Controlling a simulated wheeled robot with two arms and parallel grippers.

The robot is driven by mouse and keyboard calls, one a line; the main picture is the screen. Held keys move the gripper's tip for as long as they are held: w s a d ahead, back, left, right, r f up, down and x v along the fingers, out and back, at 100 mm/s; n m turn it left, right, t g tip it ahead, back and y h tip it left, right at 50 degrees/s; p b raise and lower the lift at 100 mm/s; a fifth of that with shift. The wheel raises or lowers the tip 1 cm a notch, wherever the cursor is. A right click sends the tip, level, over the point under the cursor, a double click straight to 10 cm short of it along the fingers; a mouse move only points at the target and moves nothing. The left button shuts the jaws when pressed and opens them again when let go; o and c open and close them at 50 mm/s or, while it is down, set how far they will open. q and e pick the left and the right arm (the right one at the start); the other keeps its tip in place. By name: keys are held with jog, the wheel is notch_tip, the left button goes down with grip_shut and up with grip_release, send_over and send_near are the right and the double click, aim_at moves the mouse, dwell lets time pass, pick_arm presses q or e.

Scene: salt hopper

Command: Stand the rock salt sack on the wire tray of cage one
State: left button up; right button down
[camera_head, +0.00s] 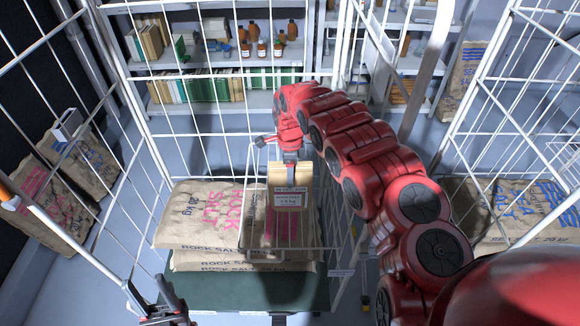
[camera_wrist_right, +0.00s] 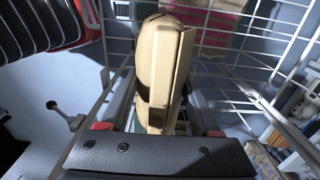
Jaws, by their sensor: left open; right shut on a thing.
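The rock salt sack (camera_head: 290,192) is a small tan upright pack with a white label. My right gripper (camera_head: 290,160) is shut on its top and holds it upright over the wire tray (camera_head: 318,249) in the near cage. Whether its base touches the tray cannot be told. In the right wrist view the sack (camera_wrist_right: 160,65) stands between the two fingers, with white wire grid beyond it. My left gripper (camera_head: 166,312) is open and empty at the lower left, away from the sack.
Large rock salt sacks (camera_head: 195,222) lie stacked under the tray. White cage bars (camera_head: 150,135) surround the space, and another cage stands at the right (camera_head: 500,130). More sacks (camera_head: 50,195) lean at the left. Shelves (camera_head: 225,65) with books and bottles stand behind.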

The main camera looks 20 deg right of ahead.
notch_tip(320, 180, down, 3)
jog(key=shift+f+p, duration=0.2)
jog(key=shift+p, duration=0.45)
jog(key=c, duration=0.5)
grip_release()
jog(key=shift+f, duration=0.15)
jog(key=o, duration=0.4)
jog(key=shift+s, duration=0.1)
